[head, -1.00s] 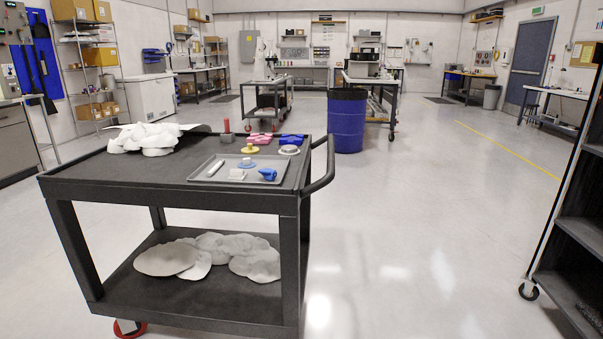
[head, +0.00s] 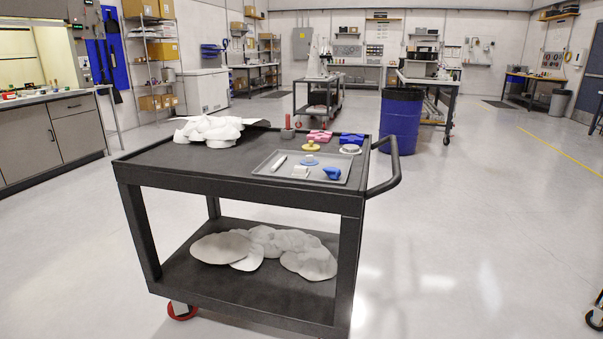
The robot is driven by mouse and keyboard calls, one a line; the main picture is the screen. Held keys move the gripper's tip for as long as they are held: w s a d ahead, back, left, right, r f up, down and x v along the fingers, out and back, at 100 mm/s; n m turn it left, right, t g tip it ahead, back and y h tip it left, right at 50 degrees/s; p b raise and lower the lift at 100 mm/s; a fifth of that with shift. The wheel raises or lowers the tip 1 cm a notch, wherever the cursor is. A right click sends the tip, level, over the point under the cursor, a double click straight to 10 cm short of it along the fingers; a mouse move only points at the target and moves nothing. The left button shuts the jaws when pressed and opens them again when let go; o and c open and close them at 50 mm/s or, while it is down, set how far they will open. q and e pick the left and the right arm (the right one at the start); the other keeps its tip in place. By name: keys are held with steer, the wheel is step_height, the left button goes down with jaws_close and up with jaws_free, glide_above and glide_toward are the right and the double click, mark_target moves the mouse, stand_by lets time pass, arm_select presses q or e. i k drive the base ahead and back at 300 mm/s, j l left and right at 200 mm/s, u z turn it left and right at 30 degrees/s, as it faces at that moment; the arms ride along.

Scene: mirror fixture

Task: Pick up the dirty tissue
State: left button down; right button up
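A heap of crumpled white tissue (head: 212,131) lies on the top shelf of a black cart, at its far left corner. More pale grey-white, rumpled pieces (head: 262,247) lie on the cart's lower shelf. I cannot tell from this view which piece is the dirty one. Neither of my grippers is in view.
The black cart (head: 240,191) stands in front of me, its handle at right. A grey tray (head: 323,178) on it holds small items; pink (head: 319,136) and blue (head: 352,139) parts sit behind. A blue drum (head: 401,124) stands beyond. The floor at right (head: 470,240) is clear.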

mark_target(300, 171)
steer(key=i+j, duration=0.85)
